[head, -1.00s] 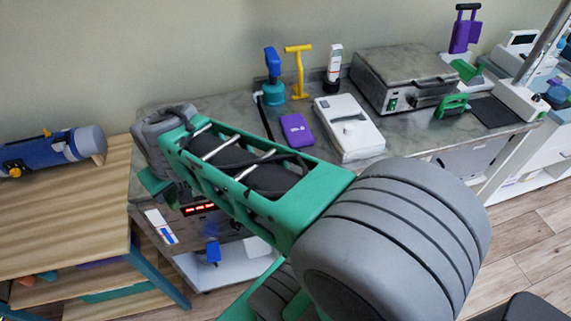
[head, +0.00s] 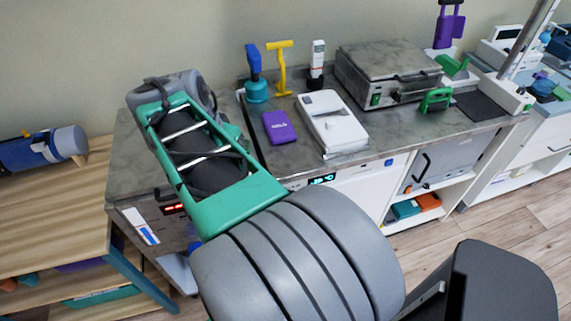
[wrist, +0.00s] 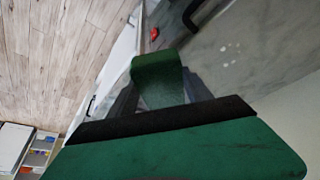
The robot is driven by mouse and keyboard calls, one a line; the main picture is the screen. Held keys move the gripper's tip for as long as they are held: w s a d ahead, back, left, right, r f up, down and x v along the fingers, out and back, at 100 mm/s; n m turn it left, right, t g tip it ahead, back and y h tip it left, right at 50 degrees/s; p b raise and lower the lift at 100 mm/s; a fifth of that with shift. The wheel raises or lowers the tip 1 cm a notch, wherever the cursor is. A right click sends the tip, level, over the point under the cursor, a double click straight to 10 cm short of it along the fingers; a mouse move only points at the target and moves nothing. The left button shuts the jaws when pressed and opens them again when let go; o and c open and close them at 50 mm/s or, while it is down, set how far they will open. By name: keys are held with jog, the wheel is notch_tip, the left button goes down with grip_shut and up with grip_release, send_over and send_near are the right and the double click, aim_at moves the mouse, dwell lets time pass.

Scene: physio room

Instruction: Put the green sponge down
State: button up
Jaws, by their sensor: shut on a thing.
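The green sponge (wrist: 157,68) shows in the wrist view, between the two dark fingers of my gripper (wrist: 160,92). My gripper is shut on it. The sponge's far end sticks out past the fingers. In that view the grey worktop (wrist: 250,40) lies beyond and to the right of the sponge; I cannot tell if they touch. In the head view my arm hides the gripper and sponge, over the left part of the worktop (head: 405,125).
A purple case (head: 280,127), a white device (head: 333,123), a blue pump-like item (head: 255,78), a yellow T-shaped tool (head: 280,68) and a steel press (head: 388,75) stand on the worktop. A wooden table (head: 50,205) is at left. Bare worktop shows before the press.

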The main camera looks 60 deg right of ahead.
jog(key=s+d+r+m+g+y+b, duration=0.1)
jog(key=s+d+m+g, duration=0.1)
jog(key=s+m, duration=0.4)
jog(key=s+d+m+g, duration=0.2)
jog(key=s+d+m, duration=0.15)
jog(key=s, duration=0.45)
send_over(292, 161)
jog(key=a, duration=0.1)
jog(key=shift+m, duration=0.45)
jog(key=f, duration=0.9)
jog(key=shift+w+a, duration=0.15)
jog(key=shift+w, duration=0.1)
jog(key=f, duration=0.3)
jog(key=shift+w+d+f+p, duration=0.15)
jog(key=shift+d+f+p, duration=0.15)
jog(key=shift+f+b, duration=0.3)
jog(key=shift+f, duration=0.05)
jog(key=o, duration=1.2)
jog(key=shift+r, duration=0.1)
